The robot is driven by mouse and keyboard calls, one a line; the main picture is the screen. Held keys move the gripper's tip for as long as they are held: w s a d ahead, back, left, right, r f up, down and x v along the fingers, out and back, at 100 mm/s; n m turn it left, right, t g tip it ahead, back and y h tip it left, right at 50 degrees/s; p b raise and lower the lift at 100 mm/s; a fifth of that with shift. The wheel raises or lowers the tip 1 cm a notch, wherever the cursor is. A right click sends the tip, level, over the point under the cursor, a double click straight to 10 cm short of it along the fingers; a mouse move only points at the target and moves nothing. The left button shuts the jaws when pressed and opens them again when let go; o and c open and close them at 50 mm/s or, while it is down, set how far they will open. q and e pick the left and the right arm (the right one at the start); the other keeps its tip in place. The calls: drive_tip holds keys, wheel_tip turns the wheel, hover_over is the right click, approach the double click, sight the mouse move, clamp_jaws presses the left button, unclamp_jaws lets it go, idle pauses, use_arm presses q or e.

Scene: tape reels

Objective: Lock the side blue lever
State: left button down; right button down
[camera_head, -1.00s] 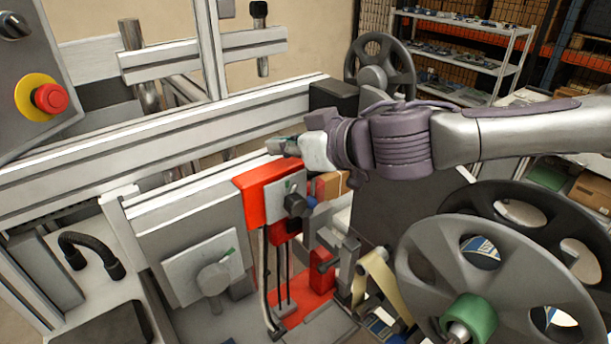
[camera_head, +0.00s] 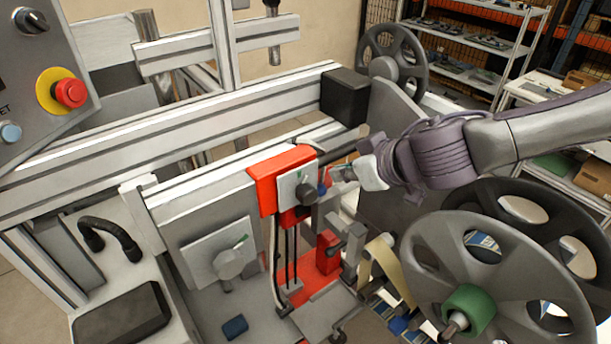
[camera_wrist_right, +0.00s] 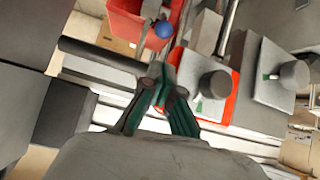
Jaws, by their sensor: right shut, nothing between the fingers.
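The side blue lever shows as a small blue knob (camera_wrist_right: 164,29) by the red housing in the right wrist view. In the head view, a bit of this blue knob (camera_head: 322,188) shows beside the red block (camera_head: 267,184), partly hidden by a grey dial and my gripper. My right gripper (camera_head: 332,175) is shut and empty, at the right side of the red block and close to the knob. In the wrist view, the gripper's green-sided fingers (camera_wrist_right: 160,92) meet below the knob, with a visible gap in the picture. My left gripper is in neither view.
A grey dial plate (camera_head: 222,252) sits left of the red block. A black box (camera_head: 345,95) stands on the rail behind. Large reels (camera_head: 490,275) stand at the lower right. A dark bar (camera_wrist_right: 95,53) lies left of the fingers in the wrist view.

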sight(320, 185)
drive_tip(key=p+x, duration=0.1)
drive_tip(key=x, duration=0.7)
drive_tip(key=shift+w+d+f+p, duration=0.1)
drive_tip(key=shift+w+f+p, duration=0.1)
drive_tip(key=shift+p, duration=0.1)
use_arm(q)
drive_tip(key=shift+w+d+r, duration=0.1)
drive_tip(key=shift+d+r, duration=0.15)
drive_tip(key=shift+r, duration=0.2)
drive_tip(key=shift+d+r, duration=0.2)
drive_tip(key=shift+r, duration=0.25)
use_arm(e)
drive_tip(key=shift+w+a+f, duration=0.25)
drive_tip(key=shift+a+f, duration=0.05)
